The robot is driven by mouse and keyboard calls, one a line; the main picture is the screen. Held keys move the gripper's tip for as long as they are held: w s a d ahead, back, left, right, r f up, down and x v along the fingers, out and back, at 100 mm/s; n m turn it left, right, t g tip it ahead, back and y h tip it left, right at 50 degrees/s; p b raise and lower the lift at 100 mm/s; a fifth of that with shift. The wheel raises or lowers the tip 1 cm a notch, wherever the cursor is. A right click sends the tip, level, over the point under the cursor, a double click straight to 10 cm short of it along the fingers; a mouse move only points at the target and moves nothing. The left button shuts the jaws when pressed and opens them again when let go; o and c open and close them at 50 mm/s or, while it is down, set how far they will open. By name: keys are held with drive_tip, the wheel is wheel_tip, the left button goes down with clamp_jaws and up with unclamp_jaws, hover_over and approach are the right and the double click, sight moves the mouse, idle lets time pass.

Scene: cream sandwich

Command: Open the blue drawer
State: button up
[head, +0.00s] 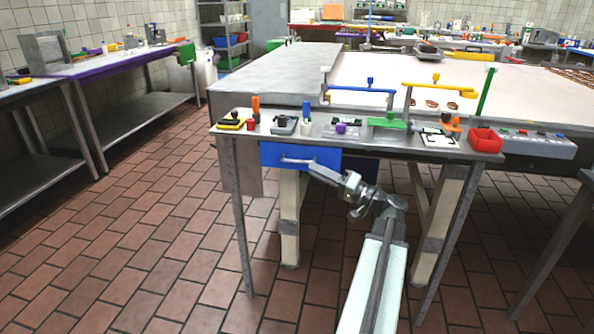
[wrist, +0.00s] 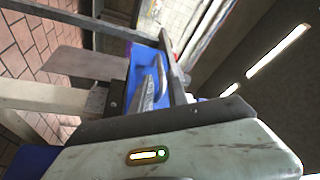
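The blue drawer (head: 272,154) sits under the front edge of the small metal table, toward its left end. Its front looks about flush with the table edge, so it appears closed. A grey bar handle (head: 296,160) runs across its front. My gripper (head: 316,171) is at the right end of this handle, close to the drawer front. In the wrist view the blue drawer (wrist: 146,56) is straight ahead, with the handle (wrist: 161,73) by the fingertips. One grey finger shows there; the grip on the handle is hard to make out.
The metal table (head: 372,148) holds several small tools and blocks, with a red bin (head: 485,141) at its right end. Table legs (head: 241,222) stand on both sides of my arm. A purple-edged bench (head: 125,62) is at the left. The tiled floor (head: 150,240) between is clear.

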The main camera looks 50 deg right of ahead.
sight(296, 161)
drive_tip(key=p+x, duration=0.1)
drive_tip(key=x, duration=0.7)
clamp_jaws()
idle(0.4)
idle(0.7)
